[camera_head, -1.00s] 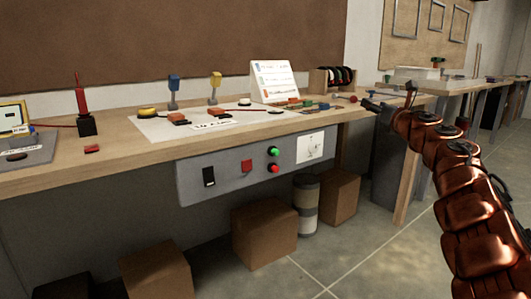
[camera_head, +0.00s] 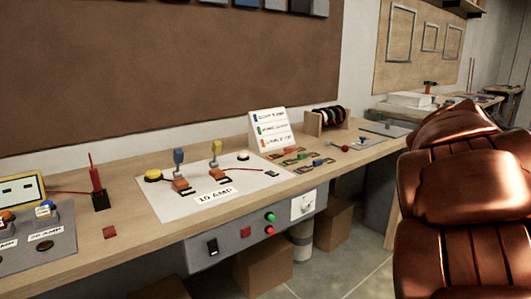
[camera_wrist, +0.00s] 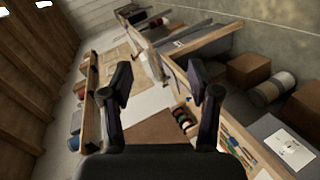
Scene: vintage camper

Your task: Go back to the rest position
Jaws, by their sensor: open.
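My gripper (camera_wrist: 162,88) shows in the wrist view with its two dark fingers spread apart. It is open, with nothing between the fingers. In the head view my copper-coloured arm fills the right side, and the gripper itself is out of that frame. The wrist view looks over the room at a tilt, and the gripper touches nothing that I can see.
A long wooden workbench (camera_head: 130,238) runs along the wall. It bears a white "10 AMP" board (camera_head: 232,180), a red upright tool (camera_head: 97,190), a sign card (camera_head: 270,132) and a spool rack (camera_head: 327,120). Brown boxes (camera_head: 262,268) stand beneath.

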